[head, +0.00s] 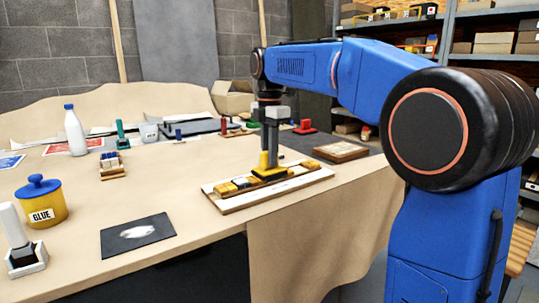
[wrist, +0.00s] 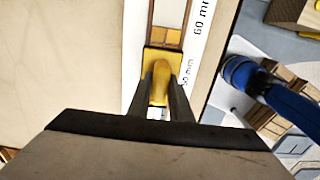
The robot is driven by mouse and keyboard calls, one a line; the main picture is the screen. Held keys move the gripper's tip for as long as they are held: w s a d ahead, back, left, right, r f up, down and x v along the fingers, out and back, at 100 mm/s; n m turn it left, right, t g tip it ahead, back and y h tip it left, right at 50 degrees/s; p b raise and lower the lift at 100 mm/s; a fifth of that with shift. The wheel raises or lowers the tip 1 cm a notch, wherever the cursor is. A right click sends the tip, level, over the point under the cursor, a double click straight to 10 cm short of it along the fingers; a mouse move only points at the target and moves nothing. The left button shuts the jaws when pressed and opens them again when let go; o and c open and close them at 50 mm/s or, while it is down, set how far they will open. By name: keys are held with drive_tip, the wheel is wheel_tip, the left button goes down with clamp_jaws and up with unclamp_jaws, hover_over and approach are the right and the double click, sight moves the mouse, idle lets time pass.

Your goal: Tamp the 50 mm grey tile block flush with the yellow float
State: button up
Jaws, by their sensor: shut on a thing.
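My gripper (head: 270,130) points down over the strip panel (head: 224,209) and is shut on the upright handle of the yellow float (head: 264,160). In the wrist view the yellow float (wrist: 160,82) sits between the two fingers (wrist: 163,95), with its flat plate over the strip next to the printed "50 mm" label. The plate rests on or just above the blocks; I cannot tell which. A greyish block (head: 241,182) shows among yellow ones left of the float. The block at the 50 mm mark is mostly hidden under the plate.
A red float (head: 304,127) and a green float (head: 122,136) stand farther back. A glue pot (head: 40,203), a dark mat (head: 138,236) and a white bottle (head: 75,132) are at left. Bare cloth separates mat and panel.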

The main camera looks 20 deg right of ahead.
drive_tip(key=shift+f, duration=0.2)
idle(0.3)
drive_tip(key=shift+r, duration=3.6)
